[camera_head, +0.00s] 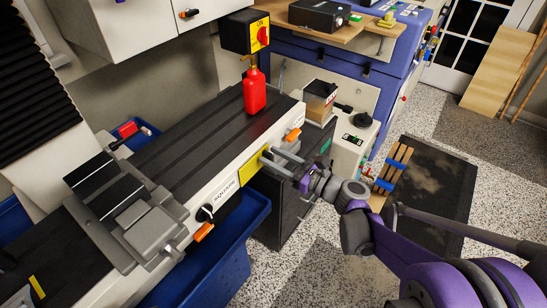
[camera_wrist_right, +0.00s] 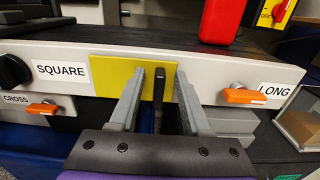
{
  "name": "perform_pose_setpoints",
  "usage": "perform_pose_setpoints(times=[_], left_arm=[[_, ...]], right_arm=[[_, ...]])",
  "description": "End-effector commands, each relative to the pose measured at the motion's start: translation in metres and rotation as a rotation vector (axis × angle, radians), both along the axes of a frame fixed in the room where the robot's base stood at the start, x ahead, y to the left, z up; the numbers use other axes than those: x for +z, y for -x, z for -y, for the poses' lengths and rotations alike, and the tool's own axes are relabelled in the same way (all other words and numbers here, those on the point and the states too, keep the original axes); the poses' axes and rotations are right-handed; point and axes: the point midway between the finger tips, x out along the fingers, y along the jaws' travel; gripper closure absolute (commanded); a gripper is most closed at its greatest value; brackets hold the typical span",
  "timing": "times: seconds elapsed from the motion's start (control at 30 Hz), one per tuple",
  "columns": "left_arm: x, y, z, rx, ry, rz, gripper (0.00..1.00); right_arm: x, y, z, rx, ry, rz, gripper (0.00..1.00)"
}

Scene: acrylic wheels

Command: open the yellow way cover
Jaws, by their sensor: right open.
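The yellow way cover (camera_head: 253,167) is a flat yellow plate on the white front face of the machine. It also shows in the right wrist view (camera_wrist_right: 112,78), between the SQUARE and LONG labels. A dark upright handle (camera_wrist_right: 158,88) stands out in front of the plate's right part. My right gripper (camera_head: 268,155) is in front of the cover, with its grey fingers pointing at it. In the right wrist view the fingers (camera_wrist_right: 160,78) are apart, one on each side of the handle. I cannot tell whether they touch it or the plate. My left gripper is not in view.
A red bottle (camera_head: 254,92) stands on the dark table top above the cover. Orange levers (camera_head: 203,232) and a black knob (camera_head: 205,213) stick out from the front face. A blue bin (camera_head: 225,255) is below.

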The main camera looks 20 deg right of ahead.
Motion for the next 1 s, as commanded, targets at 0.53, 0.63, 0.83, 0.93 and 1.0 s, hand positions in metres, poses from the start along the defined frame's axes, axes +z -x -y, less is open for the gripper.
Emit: perform_pose_setpoints(times=[0.53,0.63,0.83,0.93,1.0], left_arm=[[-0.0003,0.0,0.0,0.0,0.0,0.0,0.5],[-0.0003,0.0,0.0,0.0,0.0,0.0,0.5],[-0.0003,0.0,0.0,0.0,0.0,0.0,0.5],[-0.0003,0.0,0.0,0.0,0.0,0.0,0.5],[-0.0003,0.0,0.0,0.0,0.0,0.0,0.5]], right_arm=[[0.0001,-0.0029,-0.0024,0.0,0.0,0.0,0.9],[0.0,-0.0029,-0.0023,0.0,0.0,0.0,1.0],[0.0,-0.0028,-0.0023,0.0,0.0,0.0,1.0],[0.0,-0.0028,-0.0023,0.0,0.0,0.0,1.0],[0.0,-0.0028,-0.0023,0.0,0.0,0.0,1.0]])
